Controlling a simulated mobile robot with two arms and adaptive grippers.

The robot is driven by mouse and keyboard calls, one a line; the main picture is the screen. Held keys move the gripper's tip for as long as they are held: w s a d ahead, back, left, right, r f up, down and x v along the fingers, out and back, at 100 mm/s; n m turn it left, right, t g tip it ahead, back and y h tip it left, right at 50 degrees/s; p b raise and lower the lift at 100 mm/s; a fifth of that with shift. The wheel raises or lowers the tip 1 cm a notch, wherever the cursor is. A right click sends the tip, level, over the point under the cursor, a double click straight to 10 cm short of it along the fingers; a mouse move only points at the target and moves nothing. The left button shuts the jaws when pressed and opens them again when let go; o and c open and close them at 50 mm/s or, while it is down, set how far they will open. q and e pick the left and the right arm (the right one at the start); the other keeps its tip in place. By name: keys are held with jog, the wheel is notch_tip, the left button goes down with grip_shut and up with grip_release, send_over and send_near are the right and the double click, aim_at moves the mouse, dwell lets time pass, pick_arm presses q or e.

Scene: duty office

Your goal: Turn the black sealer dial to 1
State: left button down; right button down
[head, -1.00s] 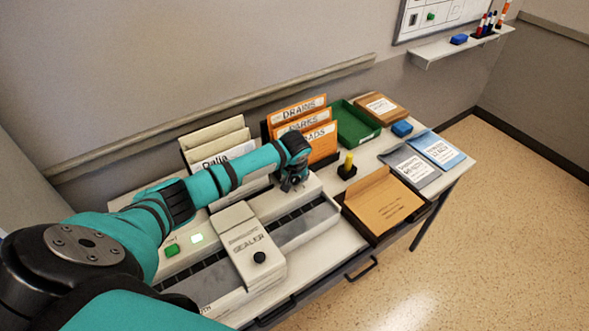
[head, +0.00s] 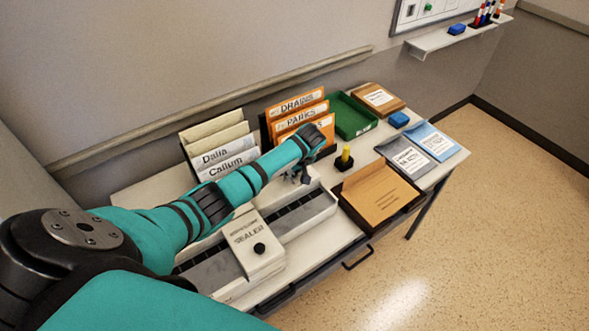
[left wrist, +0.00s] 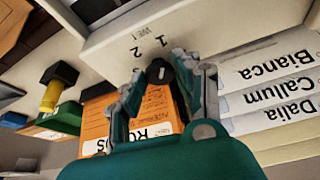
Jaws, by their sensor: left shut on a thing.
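The black dial (left wrist: 159,72) shows in the left wrist view, on the edge of the pale sealer housing (left wrist: 113,42), with the printed figures 1 and 2 beside it. Its pointer setting is too small to read surely. My left gripper (left wrist: 161,74) is shut on the dial, a finger on each side. In the head view my left gripper (head: 300,178) is at the back of the pale sealer (head: 325,203), and the dial is hidden there. A round black knob (head: 259,248) sits on the sealer's front arm. My right gripper is not in view.
Orange folders (head: 297,104) and name-labelled pale folders (head: 225,158) stand behind the sealer. A yellow-handled stamp (head: 345,156), an open green tray (head: 352,116) and a brown envelope in a tray (head: 379,191) lie to the right.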

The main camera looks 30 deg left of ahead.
pick_arm(q)
jog(key=shift+a, duration=0.1)
jog(key=c, duration=0.9)
grip_release()
jog(key=shift+c, duration=0.2)
jog(key=v, duration=1.2)
